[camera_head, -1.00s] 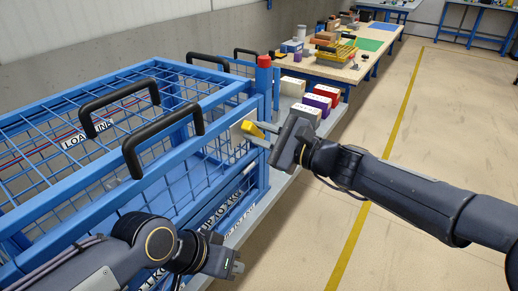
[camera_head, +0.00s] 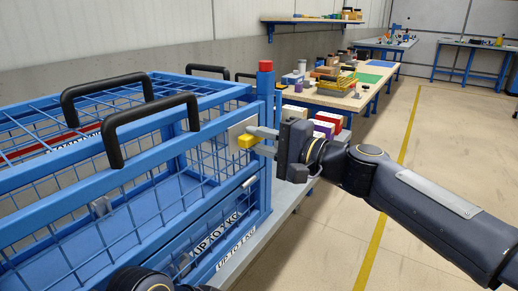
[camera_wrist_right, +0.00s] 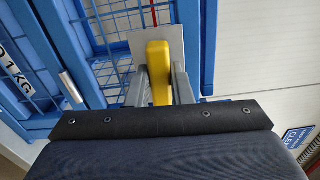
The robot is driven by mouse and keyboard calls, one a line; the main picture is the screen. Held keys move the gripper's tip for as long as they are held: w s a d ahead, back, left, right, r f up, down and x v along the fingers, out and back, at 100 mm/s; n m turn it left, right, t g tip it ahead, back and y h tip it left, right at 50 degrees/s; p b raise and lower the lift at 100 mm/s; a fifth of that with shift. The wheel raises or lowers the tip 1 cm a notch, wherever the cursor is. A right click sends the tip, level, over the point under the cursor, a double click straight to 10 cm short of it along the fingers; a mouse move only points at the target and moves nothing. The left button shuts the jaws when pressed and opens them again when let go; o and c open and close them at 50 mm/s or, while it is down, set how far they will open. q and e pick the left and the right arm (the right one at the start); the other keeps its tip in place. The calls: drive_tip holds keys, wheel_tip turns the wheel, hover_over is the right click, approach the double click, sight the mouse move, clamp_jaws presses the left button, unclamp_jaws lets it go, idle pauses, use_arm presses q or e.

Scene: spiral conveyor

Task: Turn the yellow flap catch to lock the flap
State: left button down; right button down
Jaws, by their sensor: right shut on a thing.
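The yellow flap catch (camera_head: 246,141) sits in front of a pale plate (camera_head: 236,131) at the right end of the blue mesh cage (camera_head: 100,190). In the right wrist view the catch (camera_wrist_right: 158,72) shows as a long yellow lever between two grey fingers. My right gripper (camera_head: 261,136) is shut on the catch, reaching it from the right. Its fingers also show in the wrist view (camera_wrist_right: 159,88). The mesh flap's exact edges are hard to make out. Only a part of my left arm shows at the bottom; its gripper is out of view.
Black handles (camera_head: 150,125) stand up from the cage's top rails. A blue post with a red cap (camera_head: 265,66) stands close to my right gripper. White, red and purple boxes (camera_head: 326,127) lie behind my right wrist. Open floor (camera_head: 450,170) is to the right.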

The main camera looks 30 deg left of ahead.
drive_tip(key=shift+n+b, duration=0.3)
drive_tip(key=shift+n, duration=0.2)
drive_tip(key=c, duration=1.3)
unclamp_jaws()
drive_tip(key=d, duration=0.7)
drive_tip(key=shift+s+d, duration=0.35)
drive_tip(key=shift+d, duration=0.05)
